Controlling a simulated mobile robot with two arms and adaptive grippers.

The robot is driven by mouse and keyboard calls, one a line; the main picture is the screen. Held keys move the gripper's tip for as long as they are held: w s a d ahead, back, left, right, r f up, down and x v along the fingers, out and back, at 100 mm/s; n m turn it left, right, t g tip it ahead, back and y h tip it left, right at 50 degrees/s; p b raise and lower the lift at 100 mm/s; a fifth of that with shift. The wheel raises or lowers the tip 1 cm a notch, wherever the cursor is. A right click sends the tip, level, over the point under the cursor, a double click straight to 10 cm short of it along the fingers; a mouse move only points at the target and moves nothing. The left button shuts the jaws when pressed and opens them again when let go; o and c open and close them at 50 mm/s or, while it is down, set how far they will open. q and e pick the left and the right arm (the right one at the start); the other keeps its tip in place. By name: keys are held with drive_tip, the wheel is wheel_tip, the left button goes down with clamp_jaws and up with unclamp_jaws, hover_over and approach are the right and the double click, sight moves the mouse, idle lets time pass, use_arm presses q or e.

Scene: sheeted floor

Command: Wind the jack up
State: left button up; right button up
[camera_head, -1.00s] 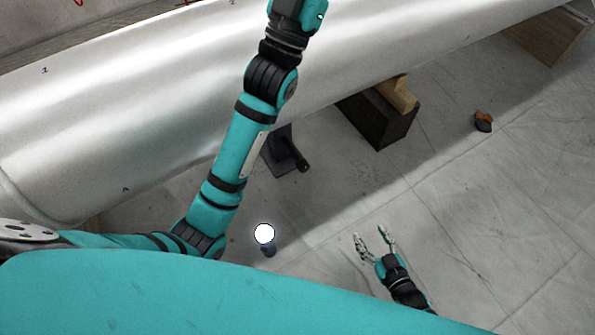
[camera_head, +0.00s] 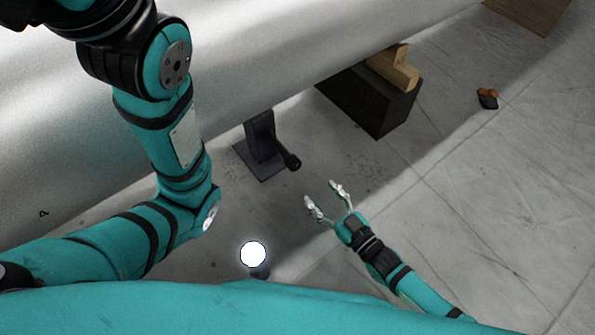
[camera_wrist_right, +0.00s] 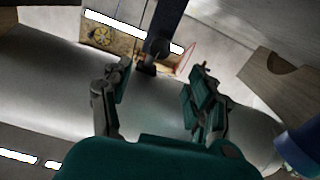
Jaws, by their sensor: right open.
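The dark jack (camera_head: 262,135) stands on a flat base plate beside the big silver pipe (camera_head: 300,50). Its crank ends in a black knob (camera_head: 291,161) that points to the lower right. My right gripper (camera_head: 326,191) is open and empty, just below and right of the knob, apart from it. In the right wrist view the open fingers (camera_wrist_right: 155,95) show with the pipe behind them. A dark blue post with a black end (camera_wrist_right: 157,46) lies beyond them, probably part of the jack. My left arm crosses the upper left of the head view; its gripper is out of the picture.
A dark block (camera_head: 375,105) with a wooden piece (camera_head: 395,68) on it stands under the pipe. A lit lamp (camera_head: 253,254) stands on the floor nearer me. A small orange and black object (camera_head: 488,98) lies at the right. The floor at the right is largely clear.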

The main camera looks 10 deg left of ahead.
sight(297, 167)
drive_tip(key=b+x, duration=0.4)
drive_tip(key=x, duration=0.5)
drive_tip(key=shift+w+a+f+b, duration=0.2)
drive_tip(key=shift+w+a+b, duration=0.05)
drive_tip(key=shift+b, duration=0.15)
drive_tip(key=shift+w+a+r, duration=0.1)
drive_tip(key=shift+w+a, duration=0.25)
drive_tip(key=shift+a, duration=0.05)
drive_tip(key=c, duration=1.1)
drive_tip(key=shift+c, duration=0.2)
